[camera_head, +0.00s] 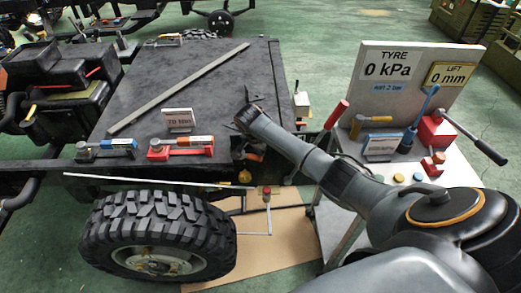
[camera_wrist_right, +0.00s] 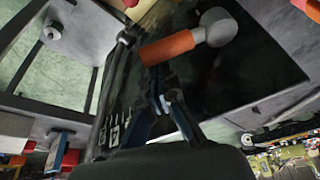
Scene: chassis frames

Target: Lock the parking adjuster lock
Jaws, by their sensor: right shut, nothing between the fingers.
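In the wrist view an orange cylindrical grip (camera_wrist_right: 167,47) with a grey rounded end (camera_wrist_right: 217,27) lies just beyond the fingertips of my right gripper (camera_wrist_right: 158,82). I cannot tell whether they touch. No readable label shows which part is the parking adjuster lock. In the head view my right gripper (camera_head: 246,116) is at the chassis deck's right front corner, seen from behind; it is shut and empty. A red-and-orange device (camera_head: 180,147) and a blue device (camera_head: 105,144) sit on the deck's front edge to its left. My left gripper is out of view.
A grey bar (camera_head: 178,87) lies across the dark deck (camera_head: 215,85), near a small label plate (camera_head: 178,119). A big tyre (camera_head: 155,235) stands below. At right, a cart holds a gauge board (camera_head: 410,95), tools and a red jack (camera_head: 437,132).

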